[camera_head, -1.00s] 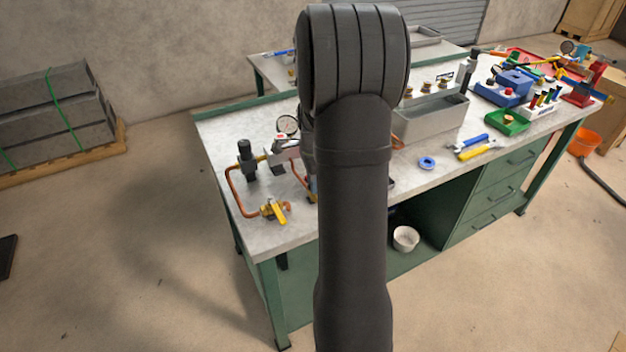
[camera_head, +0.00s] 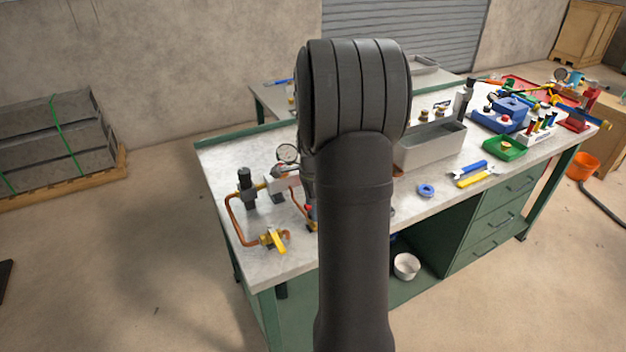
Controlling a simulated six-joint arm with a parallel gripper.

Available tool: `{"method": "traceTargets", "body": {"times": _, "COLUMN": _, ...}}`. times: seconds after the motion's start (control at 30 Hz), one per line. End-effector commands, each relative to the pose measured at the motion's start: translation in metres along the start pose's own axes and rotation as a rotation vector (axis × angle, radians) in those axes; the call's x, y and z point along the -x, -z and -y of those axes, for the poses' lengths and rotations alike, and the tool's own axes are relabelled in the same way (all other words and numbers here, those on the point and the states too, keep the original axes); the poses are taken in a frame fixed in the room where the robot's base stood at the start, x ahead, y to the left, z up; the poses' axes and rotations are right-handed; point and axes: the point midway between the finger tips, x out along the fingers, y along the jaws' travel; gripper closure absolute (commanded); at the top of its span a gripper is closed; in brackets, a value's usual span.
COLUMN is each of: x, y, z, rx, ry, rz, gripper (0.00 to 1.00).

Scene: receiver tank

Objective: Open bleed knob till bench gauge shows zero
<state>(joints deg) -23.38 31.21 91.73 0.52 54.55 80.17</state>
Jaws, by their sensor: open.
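A round white-faced gauge (camera_head: 288,153) stands on the bench (camera_head: 215,160), just left of my arm. Its needle is too small to read. Below it is pipework with a black upright fitting (camera_head: 246,185), a bent copper pipe (camera_head: 232,215) and a brass valve with a yellow handle (camera_head: 277,241) near the bench's front left. A small red part (camera_head: 309,210) shows at the edge of my arm; I cannot tell whether it is the bleed knob. My arm covers the pipework's right part. My gripper is hidden behind the arm.
Right of my arm are a grey open bin (camera_head: 432,150), a blue ring (camera_head: 426,190), blue and yellow tools (camera_head: 476,175) and a green tray (camera_head: 504,148). A white bucket (camera_head: 406,265) sits below the bench.

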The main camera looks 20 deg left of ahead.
Motion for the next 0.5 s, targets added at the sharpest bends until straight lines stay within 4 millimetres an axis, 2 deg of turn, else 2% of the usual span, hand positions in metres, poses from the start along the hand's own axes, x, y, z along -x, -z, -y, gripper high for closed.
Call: {"method": "traceTargets", "body": {"times": 0.5, "x": 0.121, "y": 0.0, "z": 0.001, "rx": 0.0, "ry": 0.005, "rz": -0.001, "gripper": 0.52}}
